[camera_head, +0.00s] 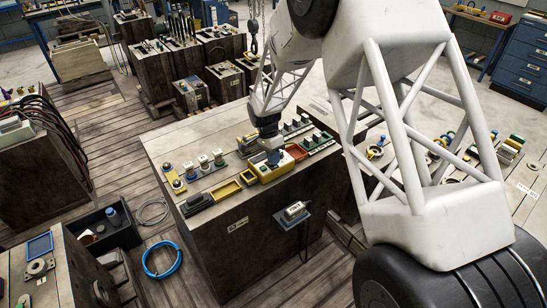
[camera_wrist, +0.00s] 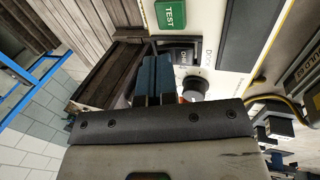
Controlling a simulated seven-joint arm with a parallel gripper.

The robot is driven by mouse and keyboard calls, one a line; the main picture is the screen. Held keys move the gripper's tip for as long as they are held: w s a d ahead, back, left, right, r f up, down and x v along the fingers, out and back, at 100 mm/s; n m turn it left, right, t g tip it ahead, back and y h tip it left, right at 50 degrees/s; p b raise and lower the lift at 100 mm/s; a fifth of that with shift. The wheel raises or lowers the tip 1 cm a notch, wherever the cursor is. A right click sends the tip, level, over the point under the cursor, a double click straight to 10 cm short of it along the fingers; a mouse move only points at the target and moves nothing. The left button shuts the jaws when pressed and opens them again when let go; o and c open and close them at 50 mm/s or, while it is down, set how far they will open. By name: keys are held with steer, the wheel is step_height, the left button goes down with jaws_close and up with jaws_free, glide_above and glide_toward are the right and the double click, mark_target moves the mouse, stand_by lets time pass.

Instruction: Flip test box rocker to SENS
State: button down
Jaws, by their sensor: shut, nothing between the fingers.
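The yellow test box (camera_head: 270,174) with a pale top panel stands on the wooden-topped block in the middle of the head view. My gripper (camera_head: 273,158) is over the box's left part, pointing down. In the wrist view my blue fingers (camera_wrist: 155,75) are shut and empty, right beside the rocker and partly covering it. I cannot tell whether they touch it. The rocker's position and its SENS marking are not readable.
A red tray (camera_head: 297,152) and a row of modules (camera_head: 316,140) lie right of the box. Yellow trays (camera_head: 227,189) and a strip with white knobs (camera_head: 204,163) lie to its left. A grey device (camera_head: 294,211) hangs on the block's front.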

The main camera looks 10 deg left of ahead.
steer(key=shift+s+d+f+t+y, duration=0.15)
steer(key=shift+f+t+y, duration=0.05)
steer(key=shift+t+y, duration=0.1)
steer(key=shift+w+a, duration=0.25)
steer(key=shift+w+a+r, duration=0.1)
steer(key=shift+w+a, duration=0.2)
steer(key=shift+w, duration=0.05)
stand_by(0.4)
steer(key=shift+r, duration=0.15)
steer(key=v, duration=1.3)
steer(key=shift+w+a+r, duration=0.25)
steer(key=shift+w+a, duration=0.2)
steer(key=shift+a, duration=0.05)
